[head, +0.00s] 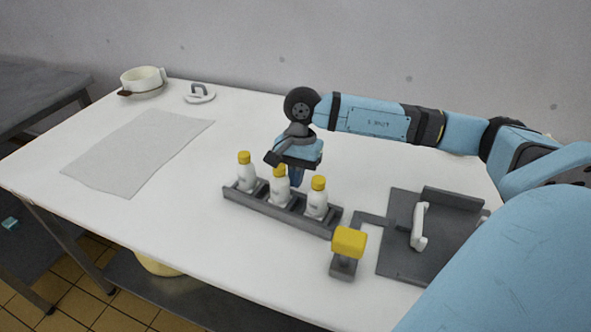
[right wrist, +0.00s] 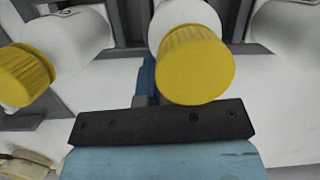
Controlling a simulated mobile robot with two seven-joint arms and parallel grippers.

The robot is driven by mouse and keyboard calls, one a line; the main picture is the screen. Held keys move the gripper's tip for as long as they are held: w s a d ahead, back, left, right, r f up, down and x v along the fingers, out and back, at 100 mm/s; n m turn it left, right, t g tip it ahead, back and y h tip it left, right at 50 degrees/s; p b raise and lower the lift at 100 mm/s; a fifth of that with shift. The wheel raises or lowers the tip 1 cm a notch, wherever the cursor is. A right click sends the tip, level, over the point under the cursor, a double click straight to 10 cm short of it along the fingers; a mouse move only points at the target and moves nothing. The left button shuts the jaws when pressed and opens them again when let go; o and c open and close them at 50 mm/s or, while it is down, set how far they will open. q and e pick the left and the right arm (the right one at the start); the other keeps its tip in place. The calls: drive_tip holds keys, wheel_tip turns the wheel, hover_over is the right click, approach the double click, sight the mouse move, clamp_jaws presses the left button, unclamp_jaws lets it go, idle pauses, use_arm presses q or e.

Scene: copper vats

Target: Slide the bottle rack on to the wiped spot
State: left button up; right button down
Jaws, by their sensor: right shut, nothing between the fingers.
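The dark grey bottle rack (head: 279,213) stands on the white table, right of the middle. It holds three white bottles with yellow caps in a row: left (head: 246,176), middle (head: 280,190) and right (head: 317,203). My right gripper (head: 297,180) is shut and empty, pointing down just behind the middle bottle. Its fingers also show in the right wrist view (right wrist: 147,82), close beside the middle bottle's yellow cap (right wrist: 194,65); I cannot tell whether they touch the rack. A flat pale grey rectangle (head: 140,150), apparently the wiped spot, lies at the left. My left gripper is out of view.
A dark grey plate (head: 400,255) with a white handle (head: 419,227) lies at the right. A yellow-topped block (head: 348,243) stands near the rack's right end. A white pot (head: 143,80) and a small handled lid (head: 199,93) stand at the back left. Table between rack and rectangle is clear.

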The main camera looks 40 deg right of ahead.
drive_tip(key=p+v, duration=0.1)
drive_tip(key=v, duration=1.1)
drive_tip(key=shift+r, duration=0.35)
drive_tip(key=shift+d, duration=0.1)
